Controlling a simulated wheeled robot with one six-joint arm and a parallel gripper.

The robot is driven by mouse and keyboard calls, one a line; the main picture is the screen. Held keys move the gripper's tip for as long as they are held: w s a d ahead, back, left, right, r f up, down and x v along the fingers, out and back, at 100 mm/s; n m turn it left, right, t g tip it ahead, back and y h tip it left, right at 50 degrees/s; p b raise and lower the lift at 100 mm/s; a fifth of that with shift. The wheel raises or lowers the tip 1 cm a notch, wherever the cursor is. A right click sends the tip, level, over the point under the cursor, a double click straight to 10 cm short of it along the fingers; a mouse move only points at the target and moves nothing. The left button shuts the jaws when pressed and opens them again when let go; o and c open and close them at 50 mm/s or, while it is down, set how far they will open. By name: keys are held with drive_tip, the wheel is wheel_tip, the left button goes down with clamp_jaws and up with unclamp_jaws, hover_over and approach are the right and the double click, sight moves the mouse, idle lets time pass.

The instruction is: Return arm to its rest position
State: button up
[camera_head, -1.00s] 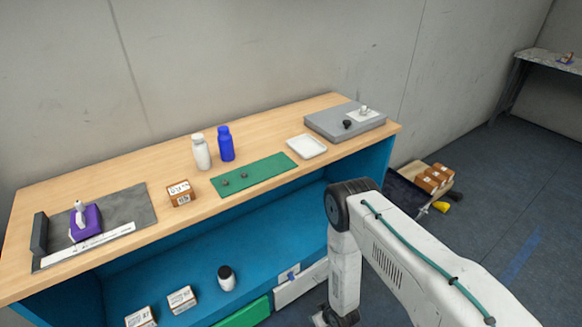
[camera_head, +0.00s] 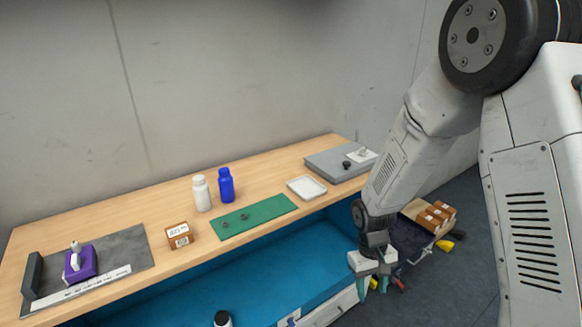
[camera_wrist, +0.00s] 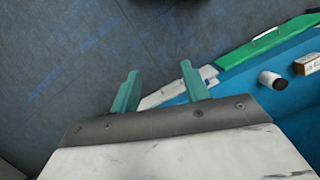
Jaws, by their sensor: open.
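My gripper (camera_head: 374,284) hangs pointing down at the front right of the workbench in the head view, beyond the bench's front edge. In the wrist view its two green fingers (camera_wrist: 160,92) stand apart with nothing between them. Floor and the lower bench shelf show beyond them. My arm is bent high at the right of the head view and hides part of the floor behind it.
The wooden bench (camera_head: 120,213) holds a white bottle (camera_head: 202,194), a blue bottle (camera_head: 226,186), a small brown box (camera_head: 179,235), a green mat (camera_head: 262,213), a white tray (camera_head: 306,187), a grey platform (camera_head: 330,162) and a purple scanner stand (camera_head: 82,264). Brown boxes (camera_head: 436,215) lie on the floor behind my arm.

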drive_tip(key=s+d+r+m+t, duration=0.1)
drive_tip(key=s+d+r, duration=0.1)
drive_tip(key=s+r, duration=0.5)
drive_tip(key=s+d+r+m+t, duration=0.1)
drive_tip(key=s+r, duration=0.6)
drive_tip(key=r, duration=0.7)
drive_tip(key=s+d+r+m+t+y, duration=0.1)
drive_tip(key=s+d+r+t, duration=0.1)
drive_tip(key=s+r, duration=0.5)
drive_tip(key=shift+s+d+r, duration=0.25)
drive_tip(key=shift+d+r, duration=0.3)
drive_tip(key=shift+r, duration=1.1)
